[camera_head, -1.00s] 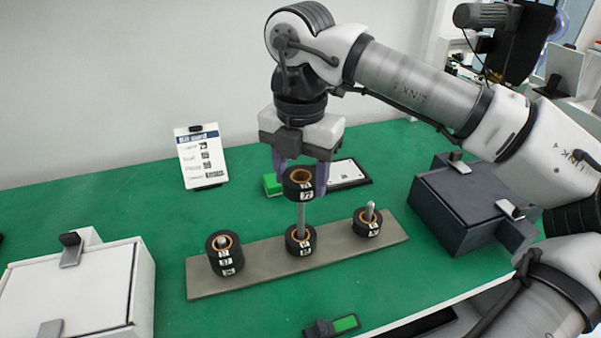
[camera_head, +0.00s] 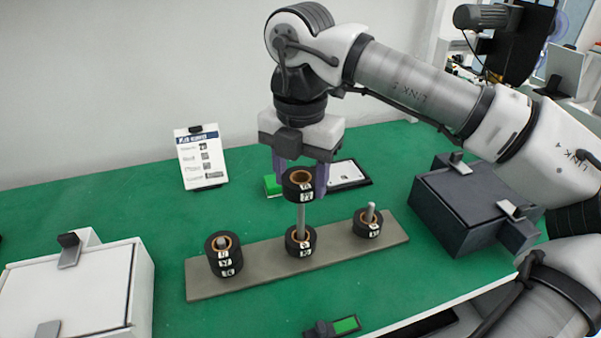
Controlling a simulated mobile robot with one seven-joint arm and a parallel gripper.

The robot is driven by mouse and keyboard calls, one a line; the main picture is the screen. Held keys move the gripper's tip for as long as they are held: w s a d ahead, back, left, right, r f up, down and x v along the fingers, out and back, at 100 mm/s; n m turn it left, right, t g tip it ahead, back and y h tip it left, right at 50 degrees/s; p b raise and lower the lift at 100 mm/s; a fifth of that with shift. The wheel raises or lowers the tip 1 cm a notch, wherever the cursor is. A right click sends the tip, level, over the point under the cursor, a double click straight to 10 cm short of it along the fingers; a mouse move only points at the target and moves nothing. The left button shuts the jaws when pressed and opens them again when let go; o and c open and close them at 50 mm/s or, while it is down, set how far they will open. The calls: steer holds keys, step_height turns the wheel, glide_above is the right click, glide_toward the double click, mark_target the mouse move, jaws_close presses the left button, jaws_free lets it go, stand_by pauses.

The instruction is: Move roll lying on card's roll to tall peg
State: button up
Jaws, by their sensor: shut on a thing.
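My gripper (camera_head: 300,180) is shut on a black roll (camera_head: 299,192) with a brown core and a white label. It holds the roll at the top of the tall middle peg (camera_head: 301,217); whether the peg tip is inside the core cannot be told. Another roll (camera_head: 300,243) sits at the foot of this peg. The left peg carries a stack of rolls (camera_head: 224,256). The right peg (camera_head: 370,210) is shorter and carries one roll (camera_head: 367,226). All pegs stand on a grey-brown base plate (camera_head: 335,253). A white card (camera_head: 348,173) lies on a dark holder behind, partly hidden by my gripper.
A printed sign (camera_head: 201,160) stands at the back left, and a green block (camera_head: 271,186) lies behind the pegs. A white box (camera_head: 75,295) is at front left, a dark grey box (camera_head: 468,210) at right. A small device with a green screen (camera_head: 335,326) is at the front edge.

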mark_target(301, 218)
steer(key=shift+f+b, duration=4.15)
steer(key=shift+f, duration=0.85)
stand_by(1.6)
steer(key=o, duration=1.1)
steer(key=shift+r, duration=0.15)
